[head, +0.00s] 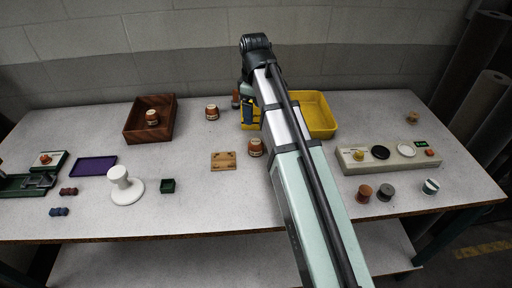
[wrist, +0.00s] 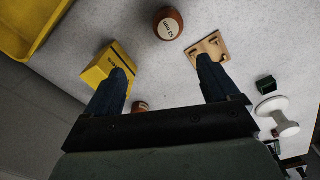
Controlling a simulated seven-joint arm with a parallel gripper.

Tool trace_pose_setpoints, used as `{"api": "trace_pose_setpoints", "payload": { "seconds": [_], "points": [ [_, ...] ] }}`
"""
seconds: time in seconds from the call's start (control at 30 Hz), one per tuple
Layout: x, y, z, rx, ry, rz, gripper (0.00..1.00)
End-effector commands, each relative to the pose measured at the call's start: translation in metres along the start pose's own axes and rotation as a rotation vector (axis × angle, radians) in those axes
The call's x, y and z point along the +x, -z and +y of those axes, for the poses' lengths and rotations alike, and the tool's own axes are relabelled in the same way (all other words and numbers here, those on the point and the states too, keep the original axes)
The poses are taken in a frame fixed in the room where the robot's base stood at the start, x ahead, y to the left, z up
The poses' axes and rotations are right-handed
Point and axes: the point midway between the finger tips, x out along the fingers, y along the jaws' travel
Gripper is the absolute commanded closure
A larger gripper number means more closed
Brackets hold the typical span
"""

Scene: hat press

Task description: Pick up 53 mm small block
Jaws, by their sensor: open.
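My gripper (wrist: 165,70) is open and empty, its two dark fingers apart above the table in the wrist view. A brown round block with a pale label (wrist: 168,23) stands beyond the fingertips; its print is too small to read surely. Another brown block (wrist: 140,107) shows partly behind the gripper's body, between the fingers. In the head view, similar labelled blocks stand in the wooden tray (head: 152,117), on the open table behind the board (head: 212,112), and beside my arm (head: 255,147). I cannot tell which is 53 mm.
A yellow box (wrist: 105,65) is close to the left finger. A wooden board (wrist: 210,48) lies near the right finger. A yellow tray (head: 318,112), wooden tray (head: 133,123), white stand (head: 126,190), green box (head: 168,186) and control panel (head: 388,158) occupy the table.

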Motion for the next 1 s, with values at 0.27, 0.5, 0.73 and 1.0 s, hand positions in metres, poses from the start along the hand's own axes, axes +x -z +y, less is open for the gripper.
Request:
{"api": "trace_pose_setpoints", "payload": {
  "seconds": [0.27,0.5,0.73,1.0],
  "points": [
    [0.003,-0.010,-0.014,-0.423,0.036,-0.016,0.12],
    [0.006,-0.010,-0.015,-0.561,0.042,-0.016,0.12],
    [0.034,-0.012,-0.017,-0.567,0.044,-0.016,0.12],
    [0.072,-0.012,-0.018,-0.566,0.043,-0.016,0.12]
  ]
}}
